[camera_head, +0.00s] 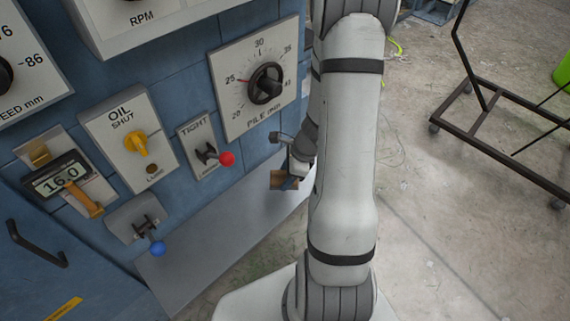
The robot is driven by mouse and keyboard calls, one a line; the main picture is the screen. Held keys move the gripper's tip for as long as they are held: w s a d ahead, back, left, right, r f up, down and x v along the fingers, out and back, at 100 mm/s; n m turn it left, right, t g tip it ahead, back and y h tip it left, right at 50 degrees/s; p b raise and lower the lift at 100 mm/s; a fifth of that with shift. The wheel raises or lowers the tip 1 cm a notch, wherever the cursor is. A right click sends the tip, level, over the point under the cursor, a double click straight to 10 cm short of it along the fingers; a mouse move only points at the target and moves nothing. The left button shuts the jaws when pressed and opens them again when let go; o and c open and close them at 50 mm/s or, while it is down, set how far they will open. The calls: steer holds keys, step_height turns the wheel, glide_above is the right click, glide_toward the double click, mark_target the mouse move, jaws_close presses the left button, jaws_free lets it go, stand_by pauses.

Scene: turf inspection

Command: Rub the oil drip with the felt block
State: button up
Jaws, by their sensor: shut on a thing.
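My gripper (290,172) is near the picture's middle, right of the blue machine and below the PILE mm dial, partly hidden by my arm. It is shut on a small brown block, which I take as the felt block (278,180). The block is above the grey ledge at the machine's foot and appears clear of the panel. I cannot make out the oil drip for certain; my arm covers part of the scene.
The machine carries a PILE dial (265,83), a red-knobbed lever (226,158), a yellow OIL valve (136,142), a blue-knobbed lever (157,249) and a 16.0 gauge (62,178). A dark wheeled frame (500,125) stands right. Concrete floor between is mostly clear.

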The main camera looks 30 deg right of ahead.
steer(key=shift+r+p, duration=0.85)
steer(key=shift+r, duration=0.45)
